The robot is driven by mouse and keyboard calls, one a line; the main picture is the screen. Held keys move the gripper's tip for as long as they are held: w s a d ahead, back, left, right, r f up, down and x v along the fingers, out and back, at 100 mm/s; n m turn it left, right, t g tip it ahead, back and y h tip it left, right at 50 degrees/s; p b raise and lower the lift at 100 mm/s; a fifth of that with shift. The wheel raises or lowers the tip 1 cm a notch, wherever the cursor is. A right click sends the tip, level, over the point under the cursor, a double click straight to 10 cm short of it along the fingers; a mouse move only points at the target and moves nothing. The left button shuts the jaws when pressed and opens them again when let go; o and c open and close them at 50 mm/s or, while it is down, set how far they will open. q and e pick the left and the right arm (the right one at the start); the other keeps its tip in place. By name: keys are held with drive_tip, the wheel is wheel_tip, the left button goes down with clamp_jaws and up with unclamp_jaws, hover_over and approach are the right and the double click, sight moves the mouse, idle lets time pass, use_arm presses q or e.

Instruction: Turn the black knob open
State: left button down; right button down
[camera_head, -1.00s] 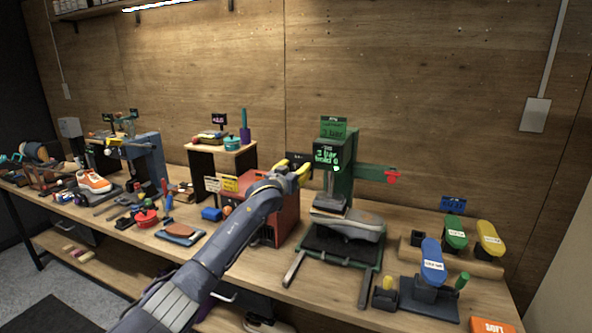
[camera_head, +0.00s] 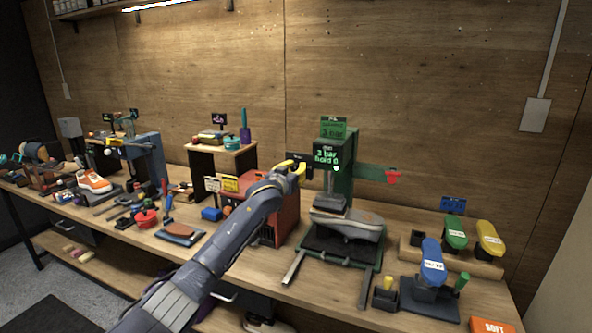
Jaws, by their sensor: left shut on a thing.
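The green press (camera_head: 344,183) stands right of centre, with a dark display (camera_head: 326,155) showing green text that seems to read "3 bar" and "hold 0". A grey shoe (camera_head: 347,226) lies under its pad on a black base. My left gripper (camera_head: 299,168), with yellow fingers, is at the left side of the press, above the red box. It is shut on a small dark part, which seems to be the black knob; the fingers mostly hide it. My right gripper is not in view.
The red box (camera_head: 286,216) stands below my left gripper. An orange-and-white sneaker (camera_head: 94,181) is at the far left.

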use_arm(q)
drive_tip(key=m, duration=0.8)
drive_tip(key=shift+m, duration=0.3)
drive_tip(key=m, duration=0.4)
drive_tip(key=shift+m, duration=2.5)
drive_tip(key=c, duration=1.1)
unclamp_jaws()
drive_tip(key=shift+o, duration=0.2)
